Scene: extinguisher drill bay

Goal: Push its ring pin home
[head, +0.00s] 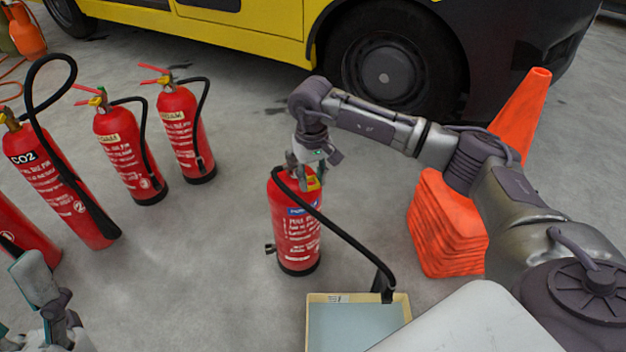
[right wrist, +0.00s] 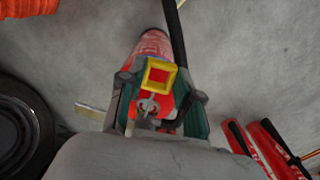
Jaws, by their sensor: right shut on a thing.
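A red fire extinguisher (head: 294,232) with a blue label band stands upright on the concrete floor, its black hose curving down to the right. My right gripper (head: 302,172) is over its top. In the right wrist view, the fingers of my right gripper (right wrist: 163,112) are closed in on a small grey metal piece (right wrist: 149,106), which looks like the ring pin. A yellow square frame (right wrist: 160,74) shows just beyond it, with the red body behind. How deep the pin sits is hidden. My left gripper (head: 42,290) is at the lower left, away from this extinguisher; its jaws are unclear.
Several other red extinguishers (head: 186,132) stand at the left. A shallow tray (head: 400,308) with a pale rim is in front, near the hose end. Stacked orange cones (head: 445,232) stand at the right. A yellow and black vehicle (head: 250,38) is behind. The floor between is clear.

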